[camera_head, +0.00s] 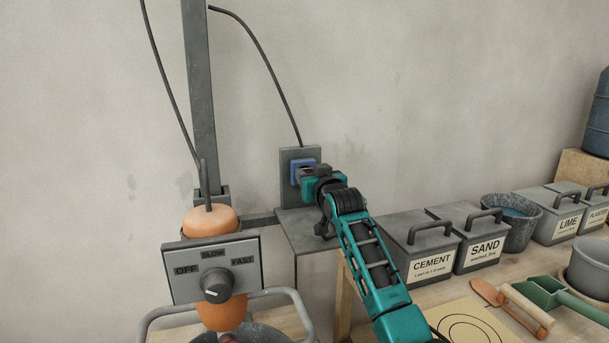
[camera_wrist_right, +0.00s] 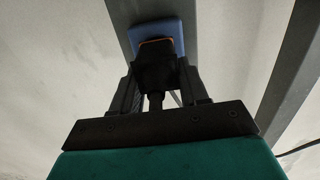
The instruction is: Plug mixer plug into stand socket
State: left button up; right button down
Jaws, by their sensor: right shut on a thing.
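The stand socket is a blue block (camera_head: 297,172) on a grey upright plate (camera_head: 300,153) against the wall. It also shows at the top of the right wrist view (camera_wrist_right: 155,30). My right gripper (camera_head: 312,173) is at the socket's front and hides part of it. In the right wrist view, its dark fingers (camera_wrist_right: 157,75) are shut on the black mixer plug (camera_wrist_right: 155,68). The plug's front end meets the socket, with a thin orange edge between them. How deep the plug sits cannot be told. The mixer (camera_head: 210,268) has an orange body and a dial panel. My left gripper is out of view.
A grey shelf (camera_head: 297,218) sits under the socket plate. A dark cable (camera_head: 268,65) hangs down to the plate. The wall above is clear.

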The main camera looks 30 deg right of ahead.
jog(key=shift+w, duration=0.2)
jog(key=shift+c, duration=2.4)
grip_release()
jog(key=shift+s, duration=0.35)
jog(key=p+v, duration=0.1)
jog(key=v, duration=1.1)
jog(key=shift+s+f, duration=0.1)
jog(key=shift+s, duration=0.15)
